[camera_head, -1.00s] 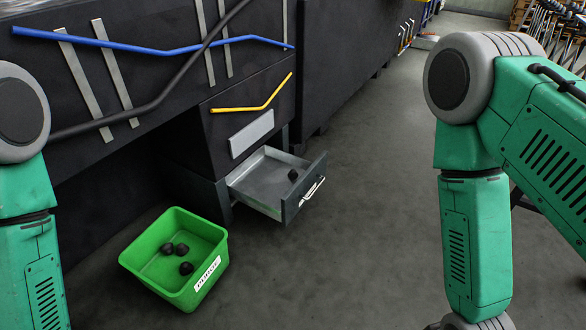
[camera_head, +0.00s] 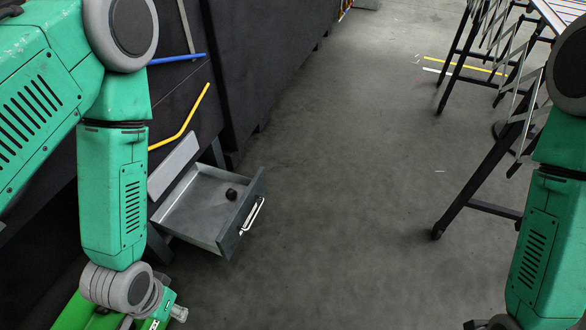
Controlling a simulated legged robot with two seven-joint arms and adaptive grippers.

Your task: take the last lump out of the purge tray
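The purge tray (camera_head: 188,218) is a grey metal drawer with a white handle, pulled out from the dark machine at the left middle. One black lump (camera_head: 231,194) lies on its floor near the front wall. The green bin (camera_head: 72,317) shows only in part at the bottom left, mostly hidden behind my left arm and cut by the frame edge; its lumps cannot be made out. My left gripper (camera_head: 160,318) is at the bottom edge, below and left of the tray, partly cut off, and its fingers do not show clearly. My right gripper is below the frame.
The dark machine (camera_head: 262,75) with a blue pipe and a yellow pipe (camera_head: 183,128) stands behind the tray. A black-legged rack (camera_head: 470,165) stands at the right. The grey floor between tray and rack is clear.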

